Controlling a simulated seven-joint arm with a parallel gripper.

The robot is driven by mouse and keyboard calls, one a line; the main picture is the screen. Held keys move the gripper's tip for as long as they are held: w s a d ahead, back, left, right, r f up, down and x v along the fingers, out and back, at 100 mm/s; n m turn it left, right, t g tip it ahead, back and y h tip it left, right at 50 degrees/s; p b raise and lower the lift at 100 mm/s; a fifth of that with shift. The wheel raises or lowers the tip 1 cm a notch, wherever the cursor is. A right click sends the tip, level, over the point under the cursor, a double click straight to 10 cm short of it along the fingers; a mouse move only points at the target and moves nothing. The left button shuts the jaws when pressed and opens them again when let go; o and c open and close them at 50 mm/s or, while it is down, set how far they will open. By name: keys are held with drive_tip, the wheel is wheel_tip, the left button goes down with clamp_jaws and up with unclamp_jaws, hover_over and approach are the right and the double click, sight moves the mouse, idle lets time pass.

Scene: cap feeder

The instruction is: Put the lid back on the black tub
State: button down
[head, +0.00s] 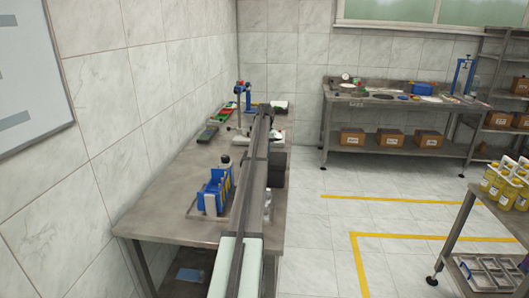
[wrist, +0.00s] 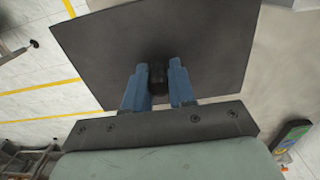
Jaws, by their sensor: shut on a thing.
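My gripper (wrist: 158,88) has its two blue fingers closed on the black knob (wrist: 158,76) of a dark, flat, four-cornered lid (wrist: 205,45), seen in the wrist view. The lid spreads out beyond the fingers and hides what lies under it. In the head view a black box-like shape, which looks like the black tub (head: 279,170), shows just right of my arm at the right edge of the table. My arm covers its left part, and my gripper cannot be made out there. I cannot tell whether the lid touches the tub.
The grey table (head: 165,222) holds a blue rack (head: 214,192) left of my arm, and green and red trays (head: 208,133) farther back. A blue-topped stand (head: 238,100) is near the far end. The wall is close on the left; tiled floor lies right of the table.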

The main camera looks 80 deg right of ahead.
drive_tip(key=shift+f, duration=1.4)
idle(1.0)
drive_tip(key=c, duration=0.9)
unclamp_jaws()
drive_tip(key=shift+o, duration=0.5)
drive_tip(key=o, duration=0.4)
drive_tip(key=shift+r, duration=0.15)
drive_tip(key=shift+r, duration=3.65)
